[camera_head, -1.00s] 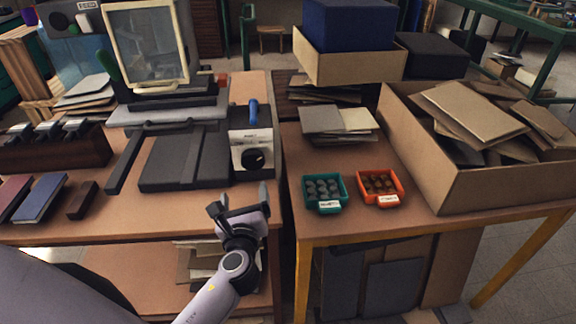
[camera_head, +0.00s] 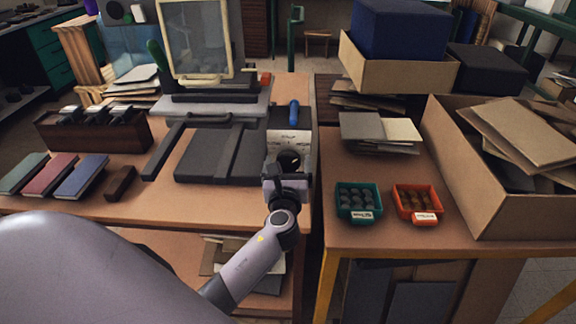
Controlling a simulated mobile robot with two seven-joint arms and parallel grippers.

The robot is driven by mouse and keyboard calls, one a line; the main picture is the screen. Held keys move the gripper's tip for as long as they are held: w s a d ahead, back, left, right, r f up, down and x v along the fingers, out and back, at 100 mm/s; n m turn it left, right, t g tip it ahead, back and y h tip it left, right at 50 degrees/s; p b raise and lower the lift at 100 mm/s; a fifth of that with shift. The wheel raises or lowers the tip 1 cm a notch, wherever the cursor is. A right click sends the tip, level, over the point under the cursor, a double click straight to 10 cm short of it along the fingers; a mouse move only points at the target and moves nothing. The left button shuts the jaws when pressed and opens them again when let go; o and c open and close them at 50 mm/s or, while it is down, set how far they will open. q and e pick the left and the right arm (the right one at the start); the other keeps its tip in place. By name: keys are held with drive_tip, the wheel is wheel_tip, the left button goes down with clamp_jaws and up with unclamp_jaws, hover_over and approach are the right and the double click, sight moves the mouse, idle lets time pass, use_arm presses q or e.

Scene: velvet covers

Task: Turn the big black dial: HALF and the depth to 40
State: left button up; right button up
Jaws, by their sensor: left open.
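The big black dial (camera_head: 289,160) sits on the front of a white control box (camera_head: 287,138) with a blue lever (camera_head: 294,113) on top. The box stands at the right edge of the left bench, beside a dark flat press bed. My left gripper (camera_head: 287,172) is open directly in front of the dial and overlaps its lower part in the picture. I cannot tell whether the fingers touch the dial. The dial's markings and pointer are too small or hidden to read. My right gripper is not in view.
Dark press bed (camera_head: 217,156) lies left of the box. Several books and a small brown block (camera_head: 120,183) lie further left. Across a narrow gap, the right table holds a teal tray (camera_head: 341,213), an orange tray (camera_head: 436,200) and a large cardboard box (camera_head: 520,213).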

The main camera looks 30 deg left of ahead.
use_arm(q)
drive_tip(key=c, duration=1.1)
drive_tip(key=shift+o, duration=0.2)
drive_tip(key=shift+n, duration=0.3)
drive_tip(key=shift+f+n+b, duration=0.1)
drive_tip(key=shift+n+b, duration=0.35)
drive_tip(key=shift+n, duration=0.45)
drive_tip(key=n+b, duration=0.1)
drive_tip(key=n, duration=0.2)
drive_tip(key=shift+n, duration=0.3)
drive_tip(key=shift+n+b, duration=1.15)
drive_tip(key=shift+n, duration=1.15)
